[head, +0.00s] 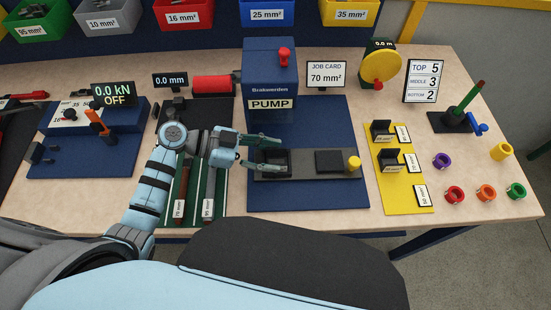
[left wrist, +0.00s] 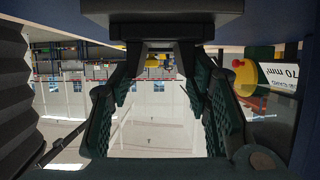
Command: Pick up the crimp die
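Two dark blocks that look like crimp dies stand on a yellow mat (head: 401,193) at the right: an upper block (head: 381,132) and a lower block (head: 389,160), beside small white cards. A third card lies lower on the mat with no block beside it. A dark open-topped block (head: 275,165) sits at the left end of the grey bar before the pump; I cannot tell if it is a die. My left gripper (head: 279,154) is over that block, fingers apart. The left wrist view shows nothing between its fingers (left wrist: 160,115). My right gripper is not in view.
The blue pump box (head: 269,80) stands behind the grey bar. A job card (head: 327,74) reads 70 mm². A yellow knob (head: 354,163) is at the bar's right end. Coloured rings (head: 454,194) lie at the right. Coloured bins line the back.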

